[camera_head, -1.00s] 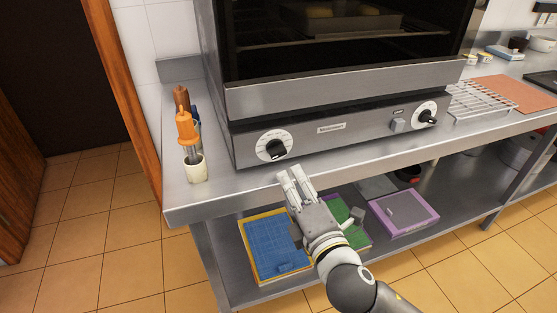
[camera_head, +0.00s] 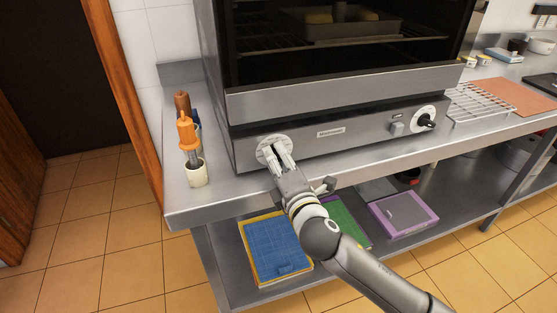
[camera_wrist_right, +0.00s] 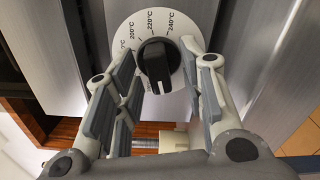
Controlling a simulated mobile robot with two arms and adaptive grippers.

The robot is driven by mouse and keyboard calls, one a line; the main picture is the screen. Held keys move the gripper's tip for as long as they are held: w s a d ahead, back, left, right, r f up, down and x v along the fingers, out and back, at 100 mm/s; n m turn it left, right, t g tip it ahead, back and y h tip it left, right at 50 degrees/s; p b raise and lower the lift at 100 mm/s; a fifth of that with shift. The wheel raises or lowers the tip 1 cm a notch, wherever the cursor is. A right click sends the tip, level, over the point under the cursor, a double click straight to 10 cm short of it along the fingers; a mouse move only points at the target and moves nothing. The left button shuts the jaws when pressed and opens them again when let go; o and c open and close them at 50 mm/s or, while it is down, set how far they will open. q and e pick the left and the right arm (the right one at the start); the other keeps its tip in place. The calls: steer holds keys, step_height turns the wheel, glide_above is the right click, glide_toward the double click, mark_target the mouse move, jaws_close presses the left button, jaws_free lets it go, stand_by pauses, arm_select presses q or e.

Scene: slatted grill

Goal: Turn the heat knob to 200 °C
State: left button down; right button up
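The heat knob (camera_wrist_right: 157,60) is black and sits on a white dial (camera_wrist_right: 192,22) printed with temperatures. In the right wrist view 200, 220 and 240 °C can be read along the dial's upper part. A pale mark on the knob is at its lower side in that view, towards a label too small to read. My right gripper (camera_head: 273,152) is at the oven's left dial (camera_head: 262,149) and covers the knob in the head view. In the wrist view its open fingers stand on both sides of the knob, with gaps visible. My left gripper is out of view.
The oven (camera_head: 350,98) stands on a steel counter (camera_head: 225,190). A second black knob (camera_head: 425,121) and a small switch (camera_head: 397,128) are on the panel's right. An orange-handled tool in a pale holder (camera_head: 195,172) stands left. Colored boards lie on the lower shelf.

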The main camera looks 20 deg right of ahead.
steer(key=shift+c, duration=0.4)
jaws_close()
